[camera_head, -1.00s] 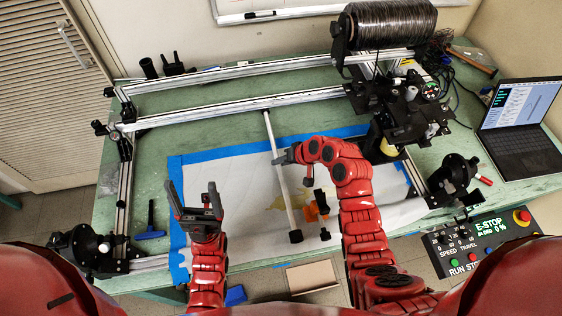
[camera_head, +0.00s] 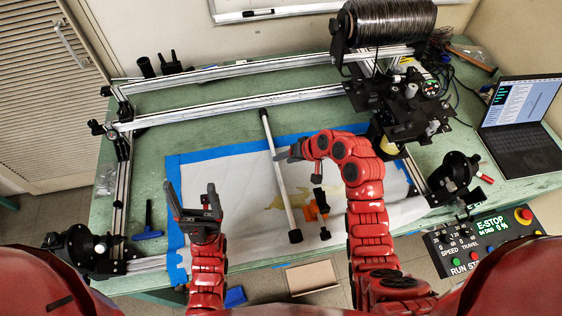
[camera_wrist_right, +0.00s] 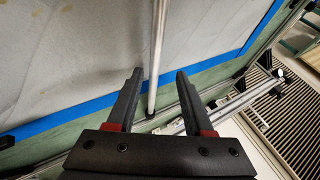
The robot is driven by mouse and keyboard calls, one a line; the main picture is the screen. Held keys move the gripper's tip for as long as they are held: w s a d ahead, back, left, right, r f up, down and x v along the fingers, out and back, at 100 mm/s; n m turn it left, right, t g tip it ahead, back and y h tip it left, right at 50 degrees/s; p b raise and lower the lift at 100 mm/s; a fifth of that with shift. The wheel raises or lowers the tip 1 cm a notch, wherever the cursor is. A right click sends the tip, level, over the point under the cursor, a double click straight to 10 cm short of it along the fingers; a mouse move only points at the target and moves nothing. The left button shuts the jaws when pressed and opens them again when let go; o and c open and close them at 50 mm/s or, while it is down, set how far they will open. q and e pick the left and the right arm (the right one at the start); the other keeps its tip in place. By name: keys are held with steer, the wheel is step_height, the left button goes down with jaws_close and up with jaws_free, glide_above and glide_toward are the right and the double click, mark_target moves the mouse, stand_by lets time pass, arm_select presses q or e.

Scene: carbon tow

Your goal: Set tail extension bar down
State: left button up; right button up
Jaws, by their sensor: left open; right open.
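The tail extension bar (camera_head: 280,178) is a pale rod with black ends. It lies across the white sheet on the table, its far end by the rear rail and its near end by the sheet's front edge. My right gripper (camera_head: 283,154) is open beside the bar's upper half. In the right wrist view the bar (camera_wrist_right: 157,50) shows beyond the gap between my open right fingers (camera_wrist_right: 155,82), apart from the gripper body. My left gripper (camera_head: 193,205) is open and empty, fingers up, left of the bar.
An orange and black tool (camera_head: 315,211) lies right of the bar's near end. A blue-handled tool (camera_head: 148,229) lies left of the blue-taped sheet (camera_head: 230,170). Metal rails (camera_head: 230,107) frame the table. A black fibre spool (camera_head: 390,22) and machine head stand back right, a laptop (camera_head: 520,125) at right.

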steer(key=b+v, duration=0.1)
steer(key=v, duration=0.7)
steer(key=shift+r, duration=0.2)
steer(key=shift+d, duration=0.1)
